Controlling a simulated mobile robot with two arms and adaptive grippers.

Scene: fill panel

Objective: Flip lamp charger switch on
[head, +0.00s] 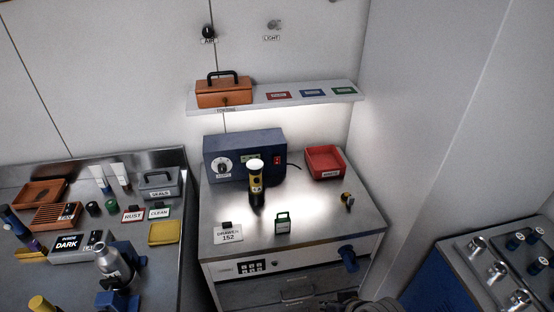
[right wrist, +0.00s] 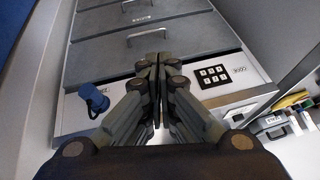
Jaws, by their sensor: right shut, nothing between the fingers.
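The lamp charger is a blue box (head: 230,146) at the back of the steel cabinet top in the head view. Its front has a white dial on the left and a red switch (head: 277,160) on the right; the switch is too small to tell its position. A yellow and black lamp (head: 256,178) stands upright in front of the box and covers part of it. My right gripper (right wrist: 154,62) is shut and empty in the right wrist view, in front of the cabinet's drawers. Only a grey part of my right arm shows at the head view's bottom edge. My left gripper is not in view.
A red tray (head: 325,174) stands right of the charger. A green tag (head: 282,225) and a "Drawer 152" sign (head: 228,235) stand near the front edge. A blue knob (head: 348,258) and keypad (head: 250,266) are on the cabinet front. A shelf (head: 290,103) hangs above.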

